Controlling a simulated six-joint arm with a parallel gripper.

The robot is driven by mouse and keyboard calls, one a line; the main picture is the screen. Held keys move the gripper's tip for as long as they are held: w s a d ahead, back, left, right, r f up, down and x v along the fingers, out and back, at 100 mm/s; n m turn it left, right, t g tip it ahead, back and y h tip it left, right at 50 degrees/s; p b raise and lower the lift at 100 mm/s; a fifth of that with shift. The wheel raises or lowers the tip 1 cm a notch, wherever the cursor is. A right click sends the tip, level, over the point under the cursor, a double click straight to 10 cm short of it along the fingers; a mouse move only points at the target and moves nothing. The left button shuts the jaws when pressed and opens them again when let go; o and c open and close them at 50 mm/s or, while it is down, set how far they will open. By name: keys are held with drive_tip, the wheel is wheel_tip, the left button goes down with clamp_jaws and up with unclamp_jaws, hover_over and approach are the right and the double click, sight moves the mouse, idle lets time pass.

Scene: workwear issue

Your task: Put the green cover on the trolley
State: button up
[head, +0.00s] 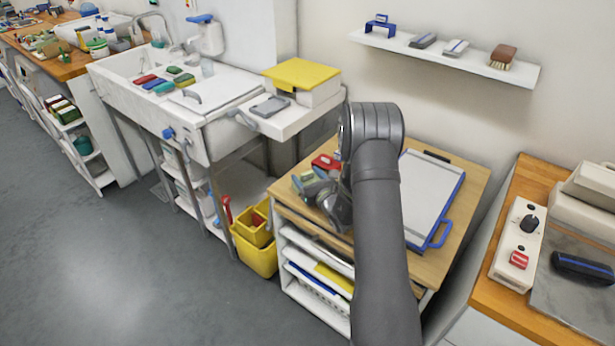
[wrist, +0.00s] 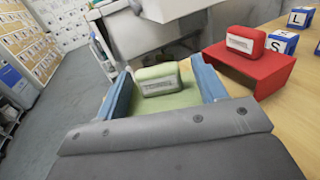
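The green cover (wrist: 168,98) is a pale green piece with a raised, labelled block on top. In the wrist view it fills the space between the two blue fingers of my gripper (wrist: 162,88), which appear to press on its sides. In the head view my gripper (head: 322,190) is low over the left end of a wooden-topped shelf unit (head: 452,215), with a bit of green (head: 303,180) beside it. The gripper hides most of the cover, and I cannot tell whether it rests on the wood. I cannot tell which piece of furniture is the trolley.
A similar red cover (wrist: 250,65) sits close on the right, with blue lettered cubes (wrist: 283,41) beyond it. A white board with a blue handle (head: 432,190) covers the unit's right part. A sink (head: 185,90) and yellow bins (head: 256,257) stand left; the floor is open.

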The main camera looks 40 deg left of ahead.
drive_tip(key=v, duration=1.2)
drive_tip(key=shift+s, duration=0.1)
drive_tip(key=shift+a, duration=0.1)
drive_tip(key=x, duration=1.1)
drive_tip(key=shift+a, duration=0.3)
drive_tip(key=shift+w+a+r, duration=0.1)
drive_tip(key=shift+w+r, duration=0.1)
drive_tip(key=shift+w, duration=0.1)
drive_tip(key=shift+r, duration=0.2)
drive_tip(key=shift+f, duration=0.1)
